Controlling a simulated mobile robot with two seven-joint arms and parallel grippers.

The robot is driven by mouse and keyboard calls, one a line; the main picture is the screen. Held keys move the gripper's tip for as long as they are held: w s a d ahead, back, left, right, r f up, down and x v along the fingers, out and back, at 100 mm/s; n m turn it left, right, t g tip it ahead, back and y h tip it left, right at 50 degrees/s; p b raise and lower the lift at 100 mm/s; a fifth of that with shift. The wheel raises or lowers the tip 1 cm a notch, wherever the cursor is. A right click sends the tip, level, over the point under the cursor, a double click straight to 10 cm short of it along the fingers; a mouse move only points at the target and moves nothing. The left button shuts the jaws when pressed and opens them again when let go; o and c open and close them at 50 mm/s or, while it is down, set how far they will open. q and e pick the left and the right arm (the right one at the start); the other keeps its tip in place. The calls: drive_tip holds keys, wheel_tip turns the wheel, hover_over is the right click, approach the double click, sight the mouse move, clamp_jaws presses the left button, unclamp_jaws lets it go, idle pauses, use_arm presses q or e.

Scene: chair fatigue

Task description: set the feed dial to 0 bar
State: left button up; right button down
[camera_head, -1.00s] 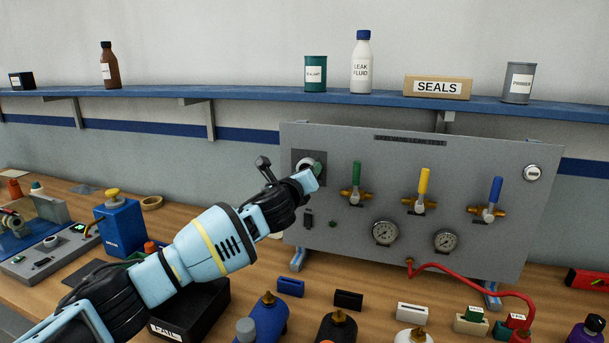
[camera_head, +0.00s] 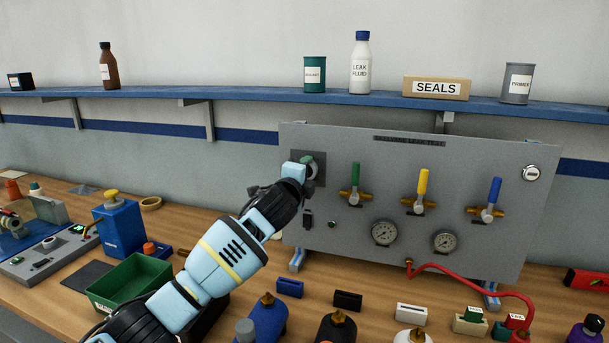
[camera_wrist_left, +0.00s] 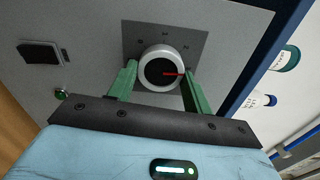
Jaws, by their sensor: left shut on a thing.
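The feed dial (camera_wrist_left: 160,73) is a round knob with a pale rim, a dark face and a red pointer, on a dark square plate (camera_wrist_left: 188,45) of the grey panel. In the left wrist view the red pointer points right; the small marks on the plate are unreadable. My left gripper (camera_wrist_left: 160,84) has one green finger on each side of the dial and is shut on it. In the head view my left gripper (camera_head: 306,162) is at the panel's upper left and covers most of the dial. My right gripper is in no view.
The grey panel (camera_head: 350,250) also carries green (camera_head: 355,177), yellow (camera_head: 423,181) and blue (camera_head: 494,191) valve levers, and two gauges. A red hose (camera_head: 480,286) hangs from it. Bottles and small blocks stand on the bench in front. A green bin (camera_head: 130,278) is at the left.

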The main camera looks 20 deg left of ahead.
use_arm(q)
drive_tip(key=n, duration=2.5)
drive_tip(key=shift+a+r+n, duration=0.15)
drive_tip(key=shift+a+n, duration=0.1)
drive_tip(key=shift+n, duration=0.15)
drive_tip(key=o, duration=1)
drive_tip(key=shift+s+a, duration=0.15)
drive_tip(key=shift+s, duration=3.75)
